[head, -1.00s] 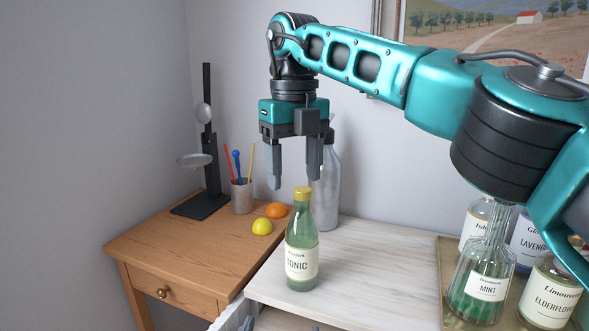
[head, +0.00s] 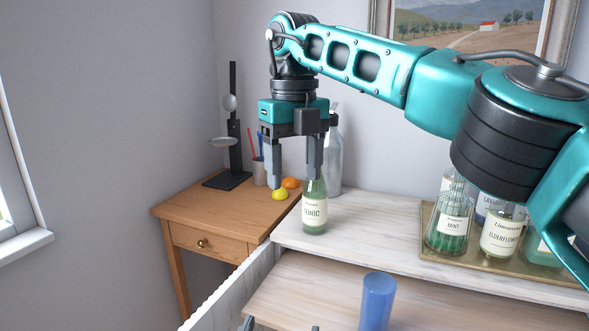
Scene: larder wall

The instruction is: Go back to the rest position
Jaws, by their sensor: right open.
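My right gripper (head: 294,180) hangs from its teal arm with the fingers pointing down, open, with nothing between them. The green tonic bottle (head: 314,212) stands upright on the pale wooden top (head: 365,222), below and behind the gripper's right finger in the picture. That finger hides the bottle's neck and cap. Two small grey tips show at the bottom edge, the clearer one at left; they look like my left gripper (head: 281,327), but the rest is cut off and its state is unclear.
A tray (head: 428,218) with several labelled jars stands at right. A grey bottle (head: 335,165) stands behind.

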